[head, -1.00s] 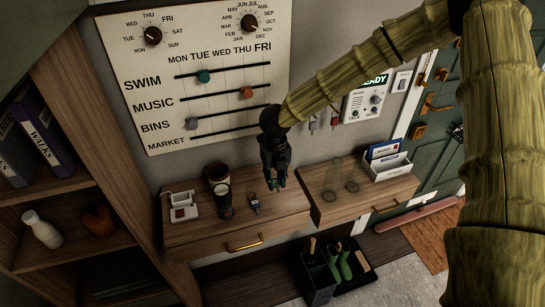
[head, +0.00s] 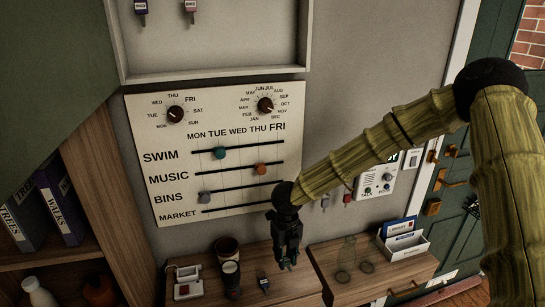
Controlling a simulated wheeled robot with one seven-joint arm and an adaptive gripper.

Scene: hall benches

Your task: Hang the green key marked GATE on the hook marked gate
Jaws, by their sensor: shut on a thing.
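My gripper (head: 287,264) is shut and points down, in front of the wall above the right end of the left wooden shelf. It seems to hold a small greenish thing, likely the green key; the fingers hide most of it, and no GATE marking can be read. A purple-tagged key (head: 140,7) and a red-tagged key (head: 190,7) hang in the pale framed wall box at the top. Two more small tagged things, one grey (head: 326,203) and one red (head: 347,198), hang beside the intercom. I cannot read a hook marked gate.
A calendar board (head: 140,120) with sliders and dials is behind my gripper. Glasses and a letter holder (head: 405,246) stand right.

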